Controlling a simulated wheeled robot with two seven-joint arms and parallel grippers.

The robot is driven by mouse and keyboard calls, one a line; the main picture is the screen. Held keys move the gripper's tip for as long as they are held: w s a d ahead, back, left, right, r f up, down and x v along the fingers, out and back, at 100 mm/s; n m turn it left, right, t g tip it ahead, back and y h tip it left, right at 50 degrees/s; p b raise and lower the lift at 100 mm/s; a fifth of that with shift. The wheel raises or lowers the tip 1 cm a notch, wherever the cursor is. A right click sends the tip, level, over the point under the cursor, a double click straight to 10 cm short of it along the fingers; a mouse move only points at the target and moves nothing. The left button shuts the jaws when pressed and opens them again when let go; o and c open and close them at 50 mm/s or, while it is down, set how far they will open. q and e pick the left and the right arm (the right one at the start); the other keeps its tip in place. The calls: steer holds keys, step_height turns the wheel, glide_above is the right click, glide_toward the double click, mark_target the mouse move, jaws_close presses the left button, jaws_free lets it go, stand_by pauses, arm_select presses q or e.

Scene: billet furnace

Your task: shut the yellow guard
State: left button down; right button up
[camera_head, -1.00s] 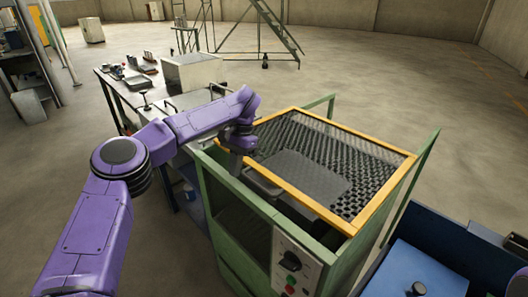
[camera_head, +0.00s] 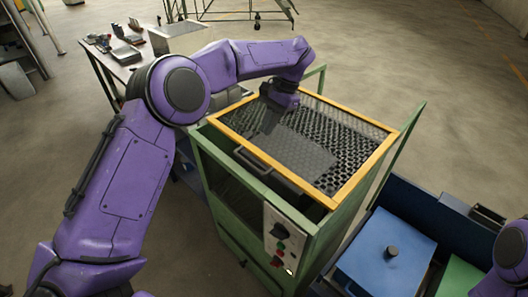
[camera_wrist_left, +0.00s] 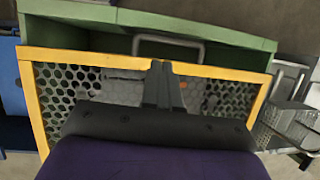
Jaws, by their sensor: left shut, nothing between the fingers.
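The yellow guard (camera_head: 365,173) is a yellow frame with dark perforated mesh, lying roughly flat over the top of the green cabinet (camera_head: 205,142). A gap with a grey handle (camera_head: 252,161) shows between its near yellow bar and the cabinet's green rim. I cannot tell whether the guard rests fully on the rim. My left gripper (camera_head: 268,126) is shut and empty, over the guard's mesh near its left end; contact is unclear. In the left wrist view the shut fingers (camera_wrist_left: 158,80) point toward the guard's yellow bar (camera_wrist_left: 215,72). My right gripper is out of view.
A control panel (camera_head: 281,245) with knobs is on the cabinet's front. A blue bin with a blue lid (camera_head: 385,252) stands to the right. A workbench (camera_head: 113,68) with tools is behind left. Green posts rise at the cabinet's back and right. Open floor lies beyond.

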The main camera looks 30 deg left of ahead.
mark_target(265, 159)
arm_select(q)
steer(key=shift+h, duration=0.7)
steer(key=p+x, duration=0.1)
steer(key=x, duration=0.2)
steer(key=w+p+x, duration=0.1)
steer(key=x, duration=0.3)
steer(key=p+x, duration=0.1)
steer(key=x, duration=0.2)
steer(key=shift+d+f, duration=0.35)
steer(key=shift+f, duration=0.65)
steer(key=shift+d, duration=0.1)
